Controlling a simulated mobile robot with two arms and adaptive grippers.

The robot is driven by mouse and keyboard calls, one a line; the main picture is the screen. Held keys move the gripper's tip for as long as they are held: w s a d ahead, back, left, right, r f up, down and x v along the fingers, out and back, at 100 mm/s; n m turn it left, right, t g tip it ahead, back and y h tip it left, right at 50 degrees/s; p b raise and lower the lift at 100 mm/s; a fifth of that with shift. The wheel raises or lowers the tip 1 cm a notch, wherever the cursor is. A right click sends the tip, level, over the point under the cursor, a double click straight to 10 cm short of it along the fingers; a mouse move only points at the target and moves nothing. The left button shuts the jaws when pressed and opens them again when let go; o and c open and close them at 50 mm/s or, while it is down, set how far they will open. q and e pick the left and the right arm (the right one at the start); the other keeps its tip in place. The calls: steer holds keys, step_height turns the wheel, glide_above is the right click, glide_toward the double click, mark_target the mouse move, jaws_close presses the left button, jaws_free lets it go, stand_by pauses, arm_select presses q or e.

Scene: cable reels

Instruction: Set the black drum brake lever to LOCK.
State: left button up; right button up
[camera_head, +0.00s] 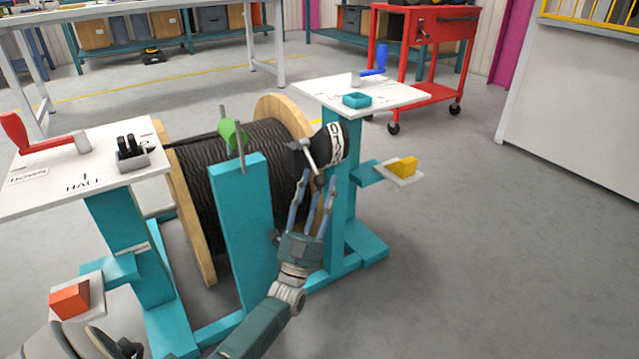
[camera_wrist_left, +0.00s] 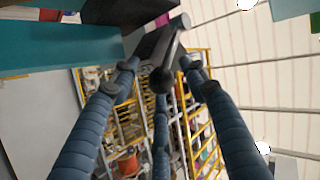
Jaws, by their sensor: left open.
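The black brake drum (camera_head: 324,143) sits at the right end of the cable reel, with a white lettered band facing right; I cannot read it surely. Its lever (camera_head: 309,154) is a silver rod that slants down to a dark round knob (camera_head: 319,181). In the left wrist view the lever (camera_wrist_left: 174,52) and its knob (camera_wrist_left: 161,80) show between the fingers. My left gripper (camera_head: 316,192) is open below the drum, its fingers pointing up around the knob. In the left wrist view the gripper (camera_wrist_left: 160,88) has its fingers spread; contact with the knob cannot be told. My right gripper is not seen.
The reel of black cable (camera_head: 235,175) stands in a teal frame (camera_head: 247,220). White panels carry a red crank (camera_head: 45,143) at left and a blue crank (camera_head: 375,66) at right. A yellow block (camera_head: 403,166) lies right of the drum. Floor at right is clear.

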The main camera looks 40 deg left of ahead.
arm_select(q)
steer(key=v, duration=1.1)
steer(key=shift+d, duration=0.1)
